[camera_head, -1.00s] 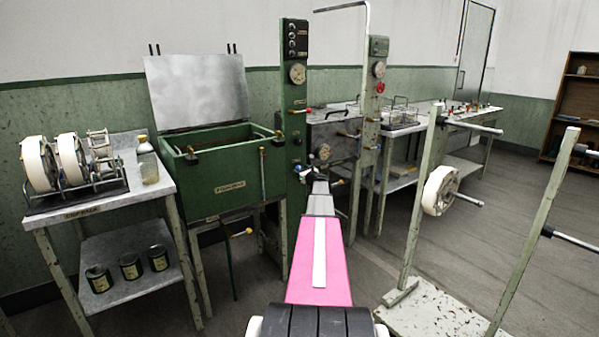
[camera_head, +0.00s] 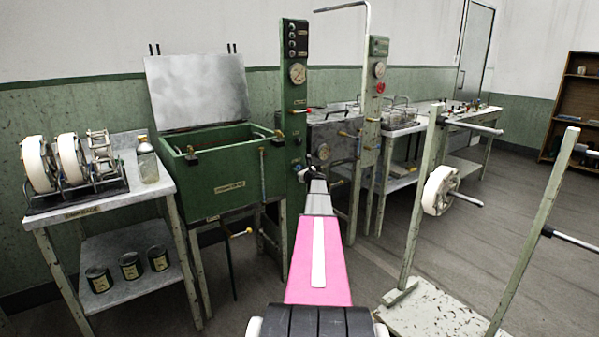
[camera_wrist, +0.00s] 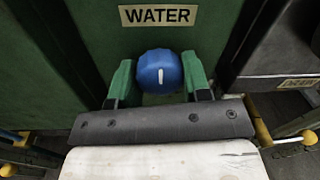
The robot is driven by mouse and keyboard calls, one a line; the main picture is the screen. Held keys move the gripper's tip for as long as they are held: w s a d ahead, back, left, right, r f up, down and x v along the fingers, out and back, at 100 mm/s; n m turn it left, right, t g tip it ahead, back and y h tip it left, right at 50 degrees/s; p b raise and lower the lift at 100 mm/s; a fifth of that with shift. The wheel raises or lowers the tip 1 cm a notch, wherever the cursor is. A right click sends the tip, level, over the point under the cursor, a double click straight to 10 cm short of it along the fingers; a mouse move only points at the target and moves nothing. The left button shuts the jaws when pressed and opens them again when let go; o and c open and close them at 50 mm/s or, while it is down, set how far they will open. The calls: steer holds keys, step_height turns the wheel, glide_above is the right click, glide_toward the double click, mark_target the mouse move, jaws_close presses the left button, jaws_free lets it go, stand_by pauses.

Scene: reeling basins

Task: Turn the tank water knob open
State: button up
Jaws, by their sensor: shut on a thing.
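The tank water knob (camera_wrist: 158,72) is a round blue knob with a short upright white mark on its face. It sits on a green panel just below a plate reading WATER (camera_wrist: 158,15) in the wrist view. My gripper (camera_wrist: 160,80) has its two green fingers at the left and right sides of the knob and is shut on it. In the head view my gripper (camera_head: 303,173) is at the green control column (camera_head: 295,120), where the end of my arm hides part of the panel.
A green tank (camera_head: 225,190) with a raised grey lid stands left of the column. A table (camera_head: 105,205) with reels and a bottle is further left. A grey basin (camera_head: 335,135) and a pale post (camera_head: 370,130) stand right of the column.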

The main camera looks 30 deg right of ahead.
steer(key=n, duration=0.4)
steer(key=shift+n, duration=0.4)
steer(key=n, duration=0.4)
steer(key=shift+d+n+t, duration=0.1)
steer(key=shift+n+t, duration=0.2)
steer(key=n, duration=0.4)
steer(key=shift+n+y, duration=0.3)
steer(key=shift+n, duration=0.1)
steer(key=shift+r+n, duration=0.1)
steer(key=shift+n, duration=1.9)
steer(key=shift+y, duration=0.3)
steer(key=o, duration=0.9)
steer(key=shift+s, duration=0.1)
